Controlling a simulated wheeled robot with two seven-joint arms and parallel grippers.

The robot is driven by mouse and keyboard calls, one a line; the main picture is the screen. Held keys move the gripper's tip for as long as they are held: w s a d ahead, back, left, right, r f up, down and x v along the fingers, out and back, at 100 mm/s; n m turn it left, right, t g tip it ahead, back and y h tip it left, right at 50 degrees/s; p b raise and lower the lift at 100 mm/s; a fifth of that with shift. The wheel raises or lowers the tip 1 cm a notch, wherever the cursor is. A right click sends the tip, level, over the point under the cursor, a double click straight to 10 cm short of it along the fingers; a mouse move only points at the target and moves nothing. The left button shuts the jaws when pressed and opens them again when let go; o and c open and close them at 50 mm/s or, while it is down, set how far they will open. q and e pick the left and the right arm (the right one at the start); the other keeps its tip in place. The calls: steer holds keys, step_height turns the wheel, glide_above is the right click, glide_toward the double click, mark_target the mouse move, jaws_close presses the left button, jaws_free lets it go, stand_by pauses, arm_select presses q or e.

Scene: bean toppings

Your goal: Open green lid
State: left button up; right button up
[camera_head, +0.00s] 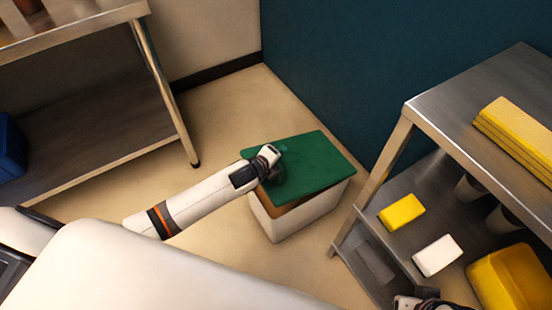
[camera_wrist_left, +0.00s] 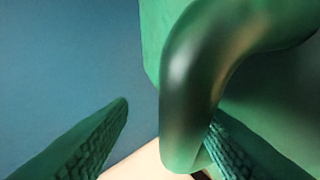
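The flat green lid (camera_head: 318,160) lies over a white box (camera_head: 300,217) on the floor. A brown strip shows between the lid's front edge and the box rim, so the lid does not look flush there. My left gripper (camera_head: 274,175) is at the lid's left part, its fingers hard to see in the head view. In the left wrist view, a curved green handle (camera_wrist_left: 190,85) stands between my spread fingers. The right-hand finger is partly hidden behind the handle; the left-hand one is clear of it. Part of my right gripper (camera_head: 425,303) shows at the bottom edge, its fingers unclear.
A metal shelf (camera_head: 440,95) stands close to the box's right, holding yellow and white blocks and a yellow container (camera_head: 510,278). A teal wall (camera_head: 345,75) is behind the box. Another metal table (camera_head: 70,45) is at upper left. Floor left of the box is clear.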

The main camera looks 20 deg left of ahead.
arm_select(q)
steer(key=shift+r, duration=0.15)
steer(key=shift+s+a+r+p, duration=0.15)
steer(key=shift+s+r+p, duration=0.25)
steer(key=shift+p, duration=0.3)
steer(key=p+v, duration=0.3)
steer(key=v, duration=0.1)
steer(key=shift+s+a+f+p, duration=0.1)
steer(key=shift+s+f+p, duration=0.2)
steer(key=shift+f, duration=0.1)
steer(key=s+f+p+v, duration=0.1)
steer(key=p+v, duration=0.4)
steer(key=v, duration=0.3)
steer(key=shift+a+p, duration=0.25)
steer(key=shift+p, duration=0.15)
steer(key=shift+f, duration=0.1)
steer(key=shift+p, duration=0.3)
